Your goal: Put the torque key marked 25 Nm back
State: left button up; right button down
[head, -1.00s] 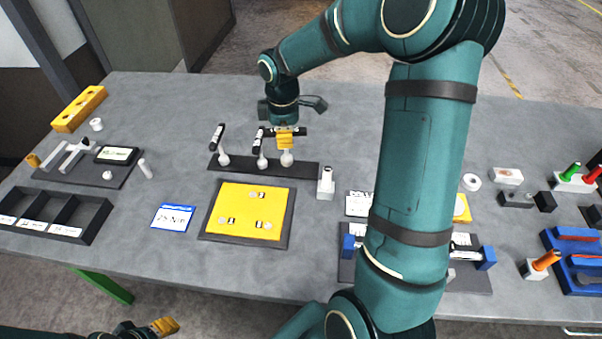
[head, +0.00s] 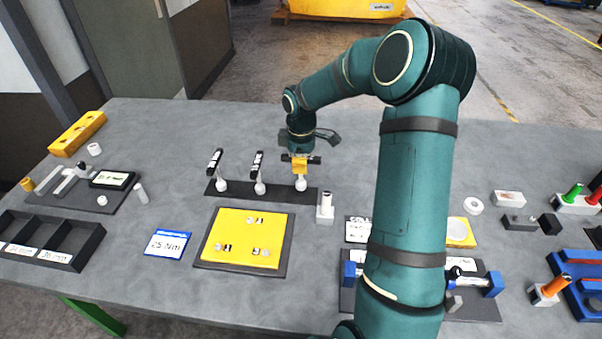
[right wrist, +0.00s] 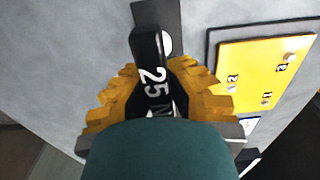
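My left gripper is out of view.
A blue-edged "25 Nm" card (head: 168,244) lies left of a yellow board (head: 243,225). A black compartment tray (head: 70,262) with number labels is at the left edge. A white block (head: 325,207) stands by the rack's right end. My right arm hides part of the right side.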

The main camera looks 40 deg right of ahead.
aim_at(301, 180)
jog(key=shift+f, duration=1.45)
jog(key=shift+f, duration=0.15)
jog(key=c, duration=1.1)
grip_release()
jog(key=shift+c, duration=0.2)
notch_tip(301, 180, up, 12)
jog(key=shift+r+p, duration=0.2)
jog(key=shift+p, duration=0.4)
jog(key=shift+s+f, duration=0.1)
